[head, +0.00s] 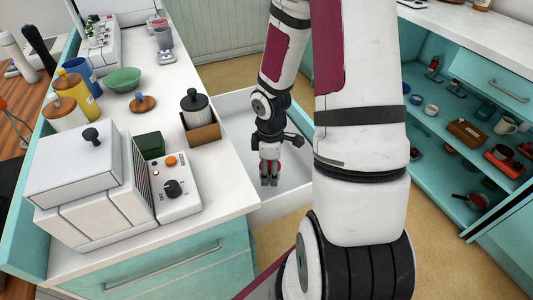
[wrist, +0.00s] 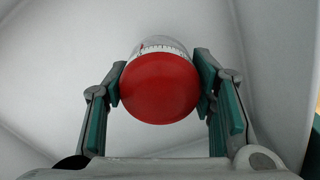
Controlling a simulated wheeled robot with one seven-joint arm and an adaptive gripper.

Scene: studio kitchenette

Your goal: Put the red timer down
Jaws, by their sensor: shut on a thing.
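The red timer (wrist: 160,88) is round, with a red face toward the camera and a pale marked ring behind it. My gripper (wrist: 160,84) is shut on it, one finger on each side. In the head view my gripper (head: 270,182) points down inside the open white drawer (head: 290,183), and the timer is not clearly visible there. Pale drawer surfaces surround the timer in the wrist view. I cannot tell whether the timer touches the drawer floor.
The drawer's walls stand around my gripper. The counter (head: 215,170) to the left holds a white appliance with a knob (head: 175,187), a brown box with a dark-lidded jar (head: 197,112) and a green bowl (head: 123,79). Teal shelves (head: 470,125) with several items stand right.

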